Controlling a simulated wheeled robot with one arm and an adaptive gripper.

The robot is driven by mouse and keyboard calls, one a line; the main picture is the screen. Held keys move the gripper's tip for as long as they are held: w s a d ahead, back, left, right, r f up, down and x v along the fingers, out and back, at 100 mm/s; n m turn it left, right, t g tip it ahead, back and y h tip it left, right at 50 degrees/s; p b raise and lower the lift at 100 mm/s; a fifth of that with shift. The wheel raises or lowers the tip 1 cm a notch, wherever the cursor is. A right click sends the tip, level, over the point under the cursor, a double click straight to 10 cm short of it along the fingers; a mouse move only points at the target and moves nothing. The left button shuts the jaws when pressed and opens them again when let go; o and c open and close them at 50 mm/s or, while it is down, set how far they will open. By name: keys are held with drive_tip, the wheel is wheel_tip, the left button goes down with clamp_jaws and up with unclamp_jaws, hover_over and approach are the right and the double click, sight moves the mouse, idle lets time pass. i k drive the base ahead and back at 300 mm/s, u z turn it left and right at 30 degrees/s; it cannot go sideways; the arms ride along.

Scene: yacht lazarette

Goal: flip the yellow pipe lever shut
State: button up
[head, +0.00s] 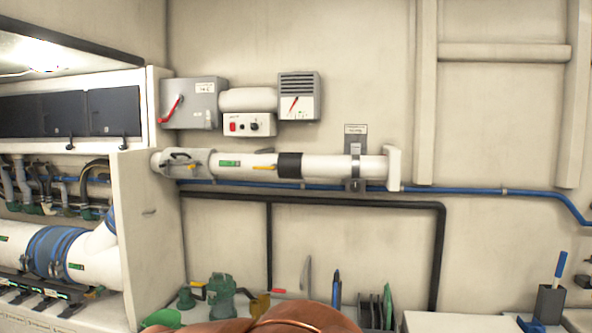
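A small yellow lever (265,168) is on the white horizontal pipe (340,168) on the back wall, just left of a black band around the pipe. It looks roughly in line with the pipe, but it is too small to tell its exact angle. A thin yellow piece (264,151) also shows on the pipe's upper edge; I cannot tell if it is part of the same lever. My gripper is not in view.
A grey box with a red handle (171,109) and a gauge box (300,95) hang above the pipe. A blue hose (450,190) runs below it. A green pump (221,296), a brown-copper rounded thing (275,325) and a tool holder (373,308) are low in front. The lower wall is mostly clear.

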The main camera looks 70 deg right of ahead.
sight(273, 168)
drive_tip(key=z, duration=1.15)
drive_tip(key=i, duration=0.4)
drive_tip(key=u, duration=0.9)
